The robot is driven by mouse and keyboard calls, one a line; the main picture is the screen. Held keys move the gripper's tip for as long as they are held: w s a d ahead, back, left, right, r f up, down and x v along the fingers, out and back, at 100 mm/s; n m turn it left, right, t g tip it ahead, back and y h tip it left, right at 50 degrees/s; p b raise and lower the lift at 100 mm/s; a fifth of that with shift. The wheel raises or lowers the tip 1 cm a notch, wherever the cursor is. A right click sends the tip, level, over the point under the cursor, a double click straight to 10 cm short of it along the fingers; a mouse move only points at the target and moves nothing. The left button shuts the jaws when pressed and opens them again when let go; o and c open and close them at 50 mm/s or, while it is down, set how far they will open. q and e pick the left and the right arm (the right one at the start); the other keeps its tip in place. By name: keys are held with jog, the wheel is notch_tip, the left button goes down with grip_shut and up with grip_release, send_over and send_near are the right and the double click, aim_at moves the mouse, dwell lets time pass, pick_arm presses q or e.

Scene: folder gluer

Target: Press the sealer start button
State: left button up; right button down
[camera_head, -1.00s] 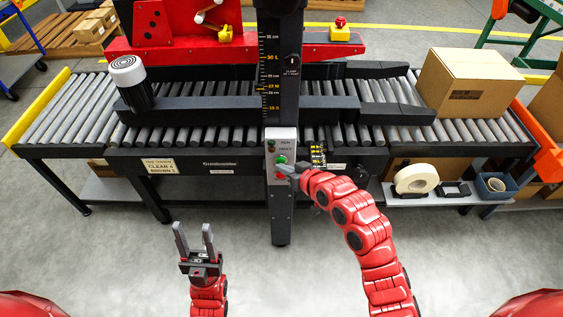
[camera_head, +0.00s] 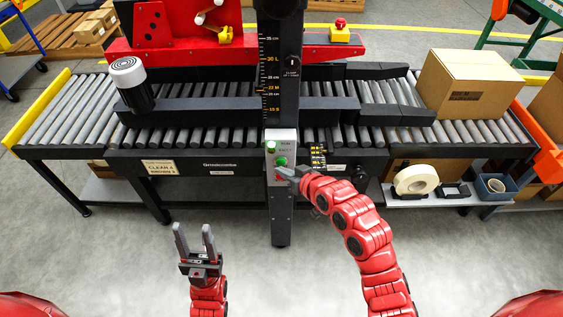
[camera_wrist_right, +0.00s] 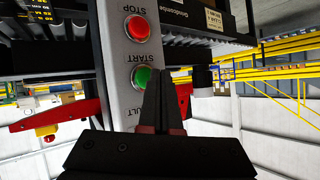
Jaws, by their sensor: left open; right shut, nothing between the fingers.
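The sealer's control panel (camera_head: 283,139) is on the dark central column. A green lamp (camera_head: 270,146) at its upper left is brightly lit. The green start button (camera_head: 281,160) sits below; in the right wrist view the button (camera_wrist_right: 143,77) appears inverted beside its START label. The red STOP button (camera_wrist_right: 136,27) is also there. My right gripper (camera_head: 279,171) is shut and empty, its fingertips (camera_wrist_right: 154,72) just in front of the panel, overlapping the start button's edge in the wrist view. Contact cannot be told. My left gripper (camera_head: 194,232) is open and empty, low over the floor.
The roller conveyor (camera_head: 60,115) runs across behind the panel. A cardboard box (camera_head: 472,82) sits on its right end. A lower shelf (camera_head: 433,199) holds a tape roll (camera_head: 416,180) and a blue bin (camera_head: 494,187). A red-topped emergency button (camera_head: 340,24) stands behind. The floor in front is clear.

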jog(key=s+p, duration=0.1)
jog(key=s, duration=0.5)
jog(key=shift+p, duration=0.4)
dwell(0.7)
